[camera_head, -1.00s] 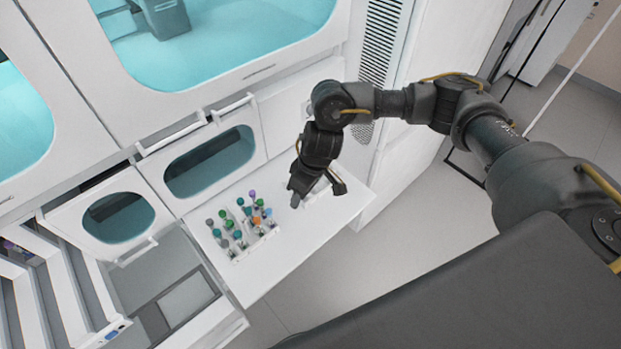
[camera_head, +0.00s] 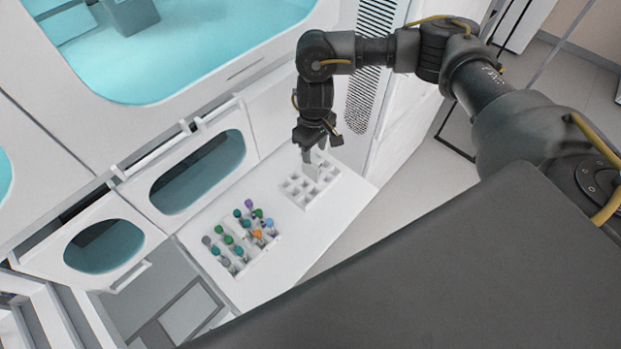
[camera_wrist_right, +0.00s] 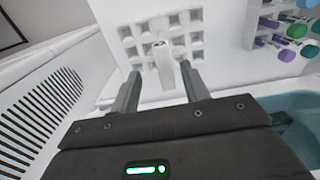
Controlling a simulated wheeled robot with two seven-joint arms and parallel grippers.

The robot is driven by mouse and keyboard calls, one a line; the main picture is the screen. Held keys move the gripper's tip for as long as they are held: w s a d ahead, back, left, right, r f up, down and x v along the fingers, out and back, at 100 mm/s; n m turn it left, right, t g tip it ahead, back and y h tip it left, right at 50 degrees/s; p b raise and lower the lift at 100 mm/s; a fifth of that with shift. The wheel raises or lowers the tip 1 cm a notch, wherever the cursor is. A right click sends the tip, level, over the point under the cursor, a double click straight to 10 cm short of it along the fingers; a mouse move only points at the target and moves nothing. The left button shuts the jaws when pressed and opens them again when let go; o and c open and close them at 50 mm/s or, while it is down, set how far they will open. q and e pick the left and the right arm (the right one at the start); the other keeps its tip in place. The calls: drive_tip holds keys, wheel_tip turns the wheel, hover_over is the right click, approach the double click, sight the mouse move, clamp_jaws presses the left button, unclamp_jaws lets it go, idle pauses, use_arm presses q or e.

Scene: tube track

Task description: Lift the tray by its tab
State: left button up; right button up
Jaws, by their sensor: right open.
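The white tray (camera_head: 325,188) has a grid of empty square compartments and lies on the white counter. Its upright tab (camera_head: 312,170) rises from the grid. In the right wrist view the tray (camera_wrist_right: 195,38) is ahead of the fingers, and the tab (camera_wrist_right: 164,68) appears between them, with a gap on each side. My right gripper (camera_head: 311,150) is open and empty, close to the tab at the tray's back part. Its two fingers also show in the right wrist view (camera_wrist_right: 160,78). I cannot tell how deep the tab sits between them. My left gripper is not in view.
A rack of tubes with coloured caps (camera_head: 240,240) stands left of the tray; it also shows in the right wrist view (camera_wrist_right: 285,28). A cabinet wall with a window (camera_head: 200,172) is behind. A vented panel (camera_head: 368,75) rises at the back right. The counter's front is clear.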

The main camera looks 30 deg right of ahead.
sight(313, 156)
drive_tip(key=shift+w+a+f, duration=0.1)
drive_tip(key=shift+w+f, duration=0.1)
drive_tip(key=shift+f, duration=1.4)
drive_tip(key=f, duration=0.4)
drive_tip(key=shift+w+a+f, duration=0.15)
drive_tip(key=shift+a+f, duration=0.2)
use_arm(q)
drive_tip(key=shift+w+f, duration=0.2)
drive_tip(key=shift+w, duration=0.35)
use_arm(e)
clamp_jaws()
